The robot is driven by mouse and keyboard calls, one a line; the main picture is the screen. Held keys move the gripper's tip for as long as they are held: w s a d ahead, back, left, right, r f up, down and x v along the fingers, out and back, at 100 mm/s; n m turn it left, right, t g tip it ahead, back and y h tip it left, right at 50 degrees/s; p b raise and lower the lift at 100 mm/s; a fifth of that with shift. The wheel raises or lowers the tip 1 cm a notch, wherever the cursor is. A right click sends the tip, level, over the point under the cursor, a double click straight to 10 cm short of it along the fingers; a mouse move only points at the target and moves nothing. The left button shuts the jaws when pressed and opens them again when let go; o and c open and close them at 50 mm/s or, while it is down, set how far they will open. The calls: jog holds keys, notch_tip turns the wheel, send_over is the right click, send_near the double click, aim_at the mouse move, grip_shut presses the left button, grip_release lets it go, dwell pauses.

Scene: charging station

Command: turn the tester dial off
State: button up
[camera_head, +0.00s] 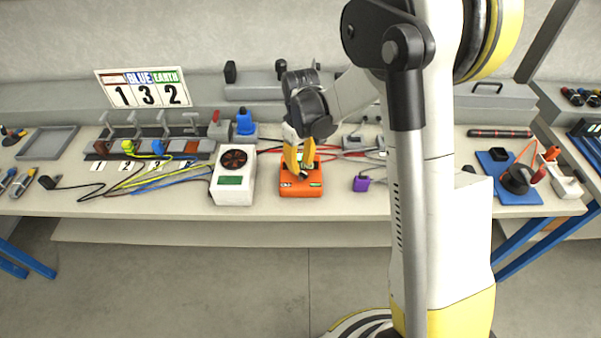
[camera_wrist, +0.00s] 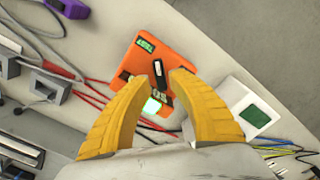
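The orange tester (camera_head: 288,188) sits on the bench near its front edge, in the middle of the head view. In the wrist view the tester (camera_wrist: 180,48) shows a green label and a lit green screen (camera_wrist: 152,105). Its black dial (camera_wrist: 158,70) lies between my fingertips, partly hidden by them. My gripper (camera_head: 304,168) points down over the tester. In the wrist view my gripper (camera_wrist: 160,78) has its two yellow fingers apart, one on each side of the dial. Whether a fingertip touches the dial, I cannot tell.
A white box with a round fan (camera_head: 232,180) stands just left of the tester, with coloured cables beyond it. A purple block (camera_head: 361,183) is to the right. Red and black cables run behind the tester. A blue mat (camera_head: 497,168) lies farther right.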

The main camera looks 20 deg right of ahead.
aim_at(301, 172)
jog(key=shift+f, duration=1.35)
grip_shut()
